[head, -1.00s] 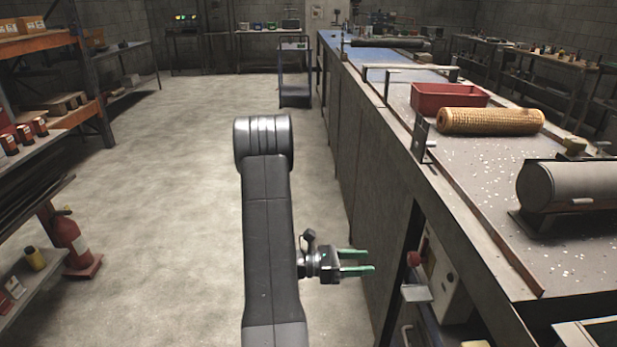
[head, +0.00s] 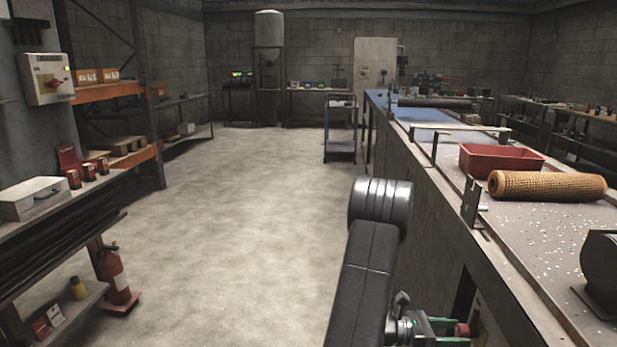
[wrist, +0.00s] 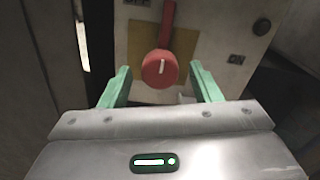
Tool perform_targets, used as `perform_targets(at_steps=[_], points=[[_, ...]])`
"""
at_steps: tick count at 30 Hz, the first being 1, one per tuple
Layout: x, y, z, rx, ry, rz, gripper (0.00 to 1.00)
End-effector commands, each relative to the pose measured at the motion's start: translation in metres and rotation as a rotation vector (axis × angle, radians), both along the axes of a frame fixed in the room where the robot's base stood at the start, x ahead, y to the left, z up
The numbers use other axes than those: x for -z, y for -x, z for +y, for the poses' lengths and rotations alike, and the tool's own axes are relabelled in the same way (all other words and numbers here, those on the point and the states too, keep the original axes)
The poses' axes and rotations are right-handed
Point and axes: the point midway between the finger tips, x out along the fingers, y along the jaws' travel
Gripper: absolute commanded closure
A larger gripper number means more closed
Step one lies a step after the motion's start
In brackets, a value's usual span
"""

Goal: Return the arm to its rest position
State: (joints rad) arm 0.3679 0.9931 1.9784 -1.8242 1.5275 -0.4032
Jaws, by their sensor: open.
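My gripper (head: 445,326) is low at the bottom of the head view, beside the side of the workbench, with my arm folded in front of it. In the wrist view, my gripper (wrist: 160,90) shows two green fingers standing wide apart. A red rotary knob or lever (wrist: 160,67) on a pale control box (wrist: 215,50) shows between and beyond the fingers. I cannot tell whether the fingers touch it. Nothing is held that I can see.
The workbench (head: 500,237) runs along the right, bearing a red tray (head: 500,160) and an orange mesh tube (head: 548,186). Shelving (head: 112,90) and a fire extinguisher (head: 115,275) stand at left. The floor (head: 240,220) between is clear.

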Motion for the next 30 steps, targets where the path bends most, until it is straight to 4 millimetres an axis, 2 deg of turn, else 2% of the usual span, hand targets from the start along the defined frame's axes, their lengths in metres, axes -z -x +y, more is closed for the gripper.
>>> perform_targets(at_steps=[7,20,25,30], points=[[0.0,0.003,-0.019,0.002,0.0,0.001,0.43],[0.0,0.002,-0.021,-0.001,0.0,0.001,0.43],[0.0,0.001,-0.012,-0.002,-0.001,0.001,0.43],[0.0,-0.002,0.009,-0.004,-0.001,0.001,0.43]])
